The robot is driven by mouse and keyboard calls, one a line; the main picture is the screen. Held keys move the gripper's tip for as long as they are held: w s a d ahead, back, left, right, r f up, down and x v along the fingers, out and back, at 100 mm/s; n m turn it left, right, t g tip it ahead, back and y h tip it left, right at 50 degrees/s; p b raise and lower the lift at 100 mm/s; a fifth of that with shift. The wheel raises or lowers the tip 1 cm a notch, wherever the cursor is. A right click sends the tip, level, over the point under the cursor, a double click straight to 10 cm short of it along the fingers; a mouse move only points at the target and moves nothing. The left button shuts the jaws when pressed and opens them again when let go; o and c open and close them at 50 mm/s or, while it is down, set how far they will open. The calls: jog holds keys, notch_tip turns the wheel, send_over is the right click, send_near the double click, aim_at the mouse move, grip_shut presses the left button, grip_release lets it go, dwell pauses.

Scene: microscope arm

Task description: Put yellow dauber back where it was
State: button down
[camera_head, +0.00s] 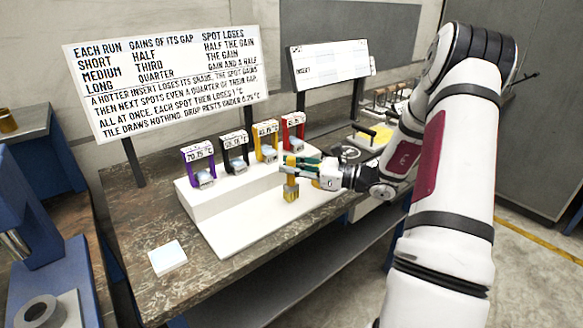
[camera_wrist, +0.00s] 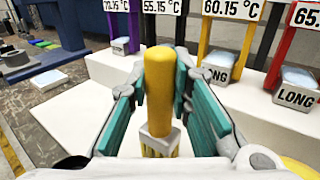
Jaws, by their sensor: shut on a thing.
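The yellow dauber (camera_head: 291,189) has a rounded yellow grip and a pale, yellow-marked block at its lower end; it also shows in the wrist view (camera_wrist: 158,85). My gripper (camera_head: 298,170) is shut on it, with green-padded fingers (camera_wrist: 163,100) on both sides of the grip. The dauber is roughly upright above the white board (camera_head: 235,232), in front of the yellow and red gates. I cannot tell whether its lower end touches the board. A yellow pad (camera_head: 376,136) lies on the bench to the right, partly near my arm.
Purple (camera_head: 186,168), black (camera_head: 225,157), yellow (camera_head: 257,145) and red (camera_head: 285,135) gates stand on a white step with pale blocks under them. A loose white tile (camera_head: 168,257) lies at the front left. Small items (camera_head: 385,98) stand at the back right.

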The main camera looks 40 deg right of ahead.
jog(key=shift+f, duration=0.2)
jog(key=c, duration=1.5)
grip_release()
jog(key=shift+o, duration=0.2)
